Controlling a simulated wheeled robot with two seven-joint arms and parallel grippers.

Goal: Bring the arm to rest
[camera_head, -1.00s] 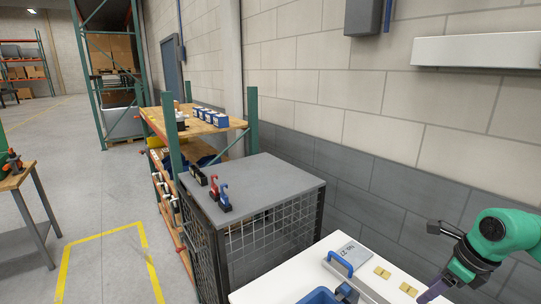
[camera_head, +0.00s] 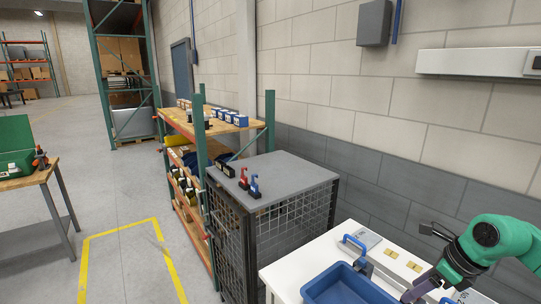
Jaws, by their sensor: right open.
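My right arm, green and black, comes in from the right edge over the white table (camera_head: 290,268). Its gripper (camera_head: 412,294) points down and to the left, just right of the blue bin, and is open. Its fingertips are small and partly cut off near the bottom edge. I see nothing held in it. My left gripper is not in view.
A blue bin (camera_head: 345,287), a plate with a blue handle (camera_head: 356,243) and small yellow pieces (camera_head: 391,253) are on the white table. A grey-topped mesh cage (camera_head: 290,175) and a wooden shelf (camera_head: 180,122) stand beyond. The wall is behind.

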